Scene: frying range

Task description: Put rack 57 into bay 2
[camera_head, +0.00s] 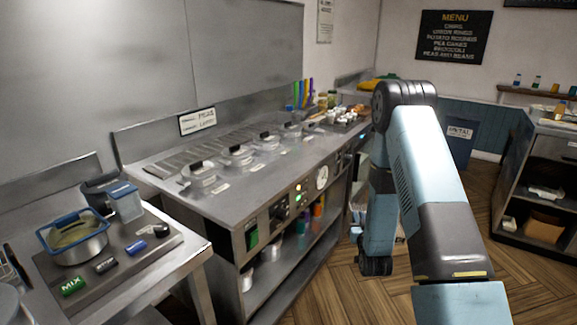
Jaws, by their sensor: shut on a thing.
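My arm rises from the lower right, bends at the top and drops to a dark joint. My gripper is not visible; the arm hides whatever lies beyond that joint. I cannot make out rack 57 or anything held. The steel counter (160,158) has a row of several lidded wells (237,156) with small labels in front. The labels are too small to read, so I cannot tell which one is bay 2, or whether these are the bays. Pale shapes behind my lower arm are too unclear to name.
A blue-rimmed basket (75,235) sits over a pot on the left table, beside a plastic container (126,205) and a green MIX block (73,285). A dark shelf unit (540,180) stands at the right. Wooden floor (335,295) is open between counter and arm.

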